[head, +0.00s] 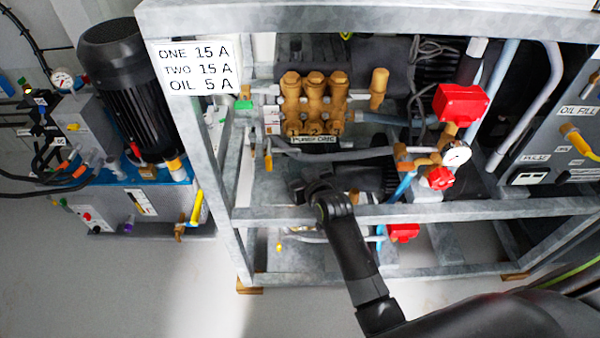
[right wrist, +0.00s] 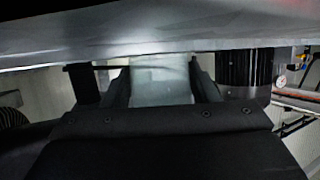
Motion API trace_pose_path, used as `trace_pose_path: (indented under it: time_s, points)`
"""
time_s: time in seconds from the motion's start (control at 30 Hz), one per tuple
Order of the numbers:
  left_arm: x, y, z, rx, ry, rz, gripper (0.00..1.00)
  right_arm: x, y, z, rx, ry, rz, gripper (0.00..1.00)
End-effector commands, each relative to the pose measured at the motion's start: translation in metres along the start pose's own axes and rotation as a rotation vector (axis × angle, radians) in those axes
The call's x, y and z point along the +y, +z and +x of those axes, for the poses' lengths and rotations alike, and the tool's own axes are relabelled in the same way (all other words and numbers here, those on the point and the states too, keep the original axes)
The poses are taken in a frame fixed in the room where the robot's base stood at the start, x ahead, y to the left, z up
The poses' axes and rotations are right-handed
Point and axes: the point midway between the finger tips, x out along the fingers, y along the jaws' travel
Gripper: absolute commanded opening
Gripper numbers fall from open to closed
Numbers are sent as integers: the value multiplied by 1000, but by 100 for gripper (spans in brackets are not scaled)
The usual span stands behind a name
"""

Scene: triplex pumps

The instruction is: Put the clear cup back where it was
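In the right wrist view the clear cup (right wrist: 161,85) shows as a pale, see-through shape between the two fingers of my right gripper (right wrist: 162,88). The fingers lie against its two sides, so the gripper looks shut on it. The cup's top is cut off by a grey metal beam across the view, and its lower end is hidden behind the gripper body. In the head view my right gripper (head: 312,188) is reaching in at the pump frame, behind the wrist; its fingertips and the cup are hard to make out there. My left gripper is not in view.
A grey steel frame (head: 420,212) surrounds the arm, with a crossbar close to the wrist. Brass pump heads (head: 315,100), red valve handles (head: 460,104) and a gauge (head: 456,154) sit inside. A black motor unit (head: 125,85) stands at left. Floor at front left is clear.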

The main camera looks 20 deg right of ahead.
Motion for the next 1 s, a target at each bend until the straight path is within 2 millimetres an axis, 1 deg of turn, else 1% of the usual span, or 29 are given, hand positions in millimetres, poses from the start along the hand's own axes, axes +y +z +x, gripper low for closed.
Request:
trace_pose_path:
  time_s: [0.03,0.1,0.13,0.37,0.47,0.57,0.67,0.73,0.9,1.0]
  points:
    - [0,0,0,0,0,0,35,0,0,0,0,0,0,61]
    - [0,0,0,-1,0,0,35,0,0,0,0,0,0,70]
    - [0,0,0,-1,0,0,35,0,0,0,0,0,0,71]
    - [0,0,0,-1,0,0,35,0,0,0,0,0,0,71]
    - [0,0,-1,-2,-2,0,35,0,-5,-2,1,0,0,71]
    - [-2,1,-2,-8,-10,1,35,0,-4,-12,-1,0,1,71]
    - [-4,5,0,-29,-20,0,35,0,-5,-29,0,1,3,71]
    - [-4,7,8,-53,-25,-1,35,0,-4,-43,-2,1,4,71]
    - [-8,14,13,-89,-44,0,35,0,-4,-79,-1,1,3,71]
    - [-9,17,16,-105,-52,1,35,0,-5,-96,-1,1,3,71]
